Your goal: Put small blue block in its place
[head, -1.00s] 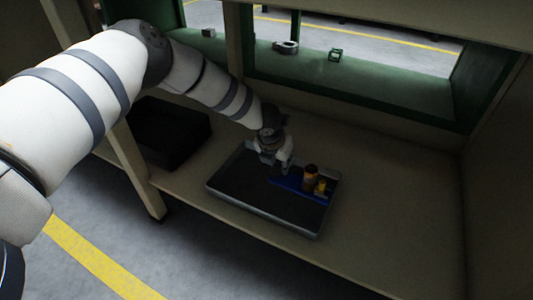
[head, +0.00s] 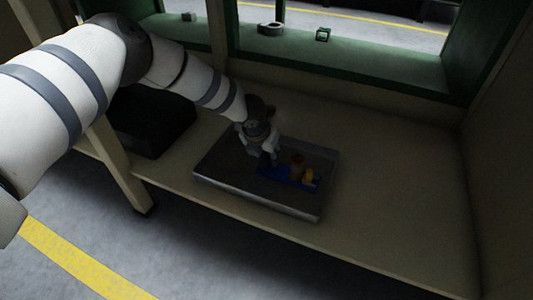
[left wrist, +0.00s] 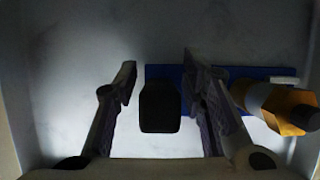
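A long blue piece (head: 280,175) lies in the grey tray (head: 230,191); it also shows in the left wrist view (left wrist: 270,73). An orange-brown part (head: 297,163) and a yellow part (head: 309,177) stand at its right. My left gripper (head: 268,158) is low over the tray, left of these parts. In the left wrist view its fingers (left wrist: 160,80) are apart, with a dark block-like thing (left wrist: 160,108) between them and a gap at the left finger. The dark thing's colour is unclear, and I cannot pick out a separate small blue block. My right gripper is not in view.
The tray lies on a beige shelf (head: 390,190), with free room to its right. A black box (head: 155,125) stands at the left. A beige wall bounds the right.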

